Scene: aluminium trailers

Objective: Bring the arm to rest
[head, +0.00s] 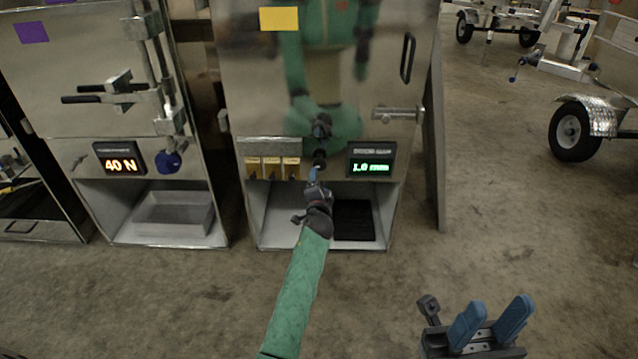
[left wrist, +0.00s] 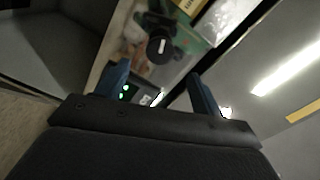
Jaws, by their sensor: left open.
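My left arm (head: 298,290), in a green sleeve, reaches up to the middle cabinet in the head view. My left gripper (head: 315,172) is in front of the cabinet, just below a small black knob (head: 320,156). In the left wrist view the left gripper (left wrist: 158,80) has its two blue fingers apart with nothing held between them. A black knob (left wrist: 159,46) with a white mark lies ahead of the fingers, apart from them as far as I can see. My right gripper (head: 496,312) is at the lower right of the head view, its blue fingers apart and empty.
The middle cabinet (head: 250,75) has a green display (head: 371,166) reading 1.0 mm and an open bay below. A left cabinet (head: 70,70) shows 40 N (head: 121,160) above a grey tray (head: 173,214). Trailer wheels (head: 574,131) stand at right.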

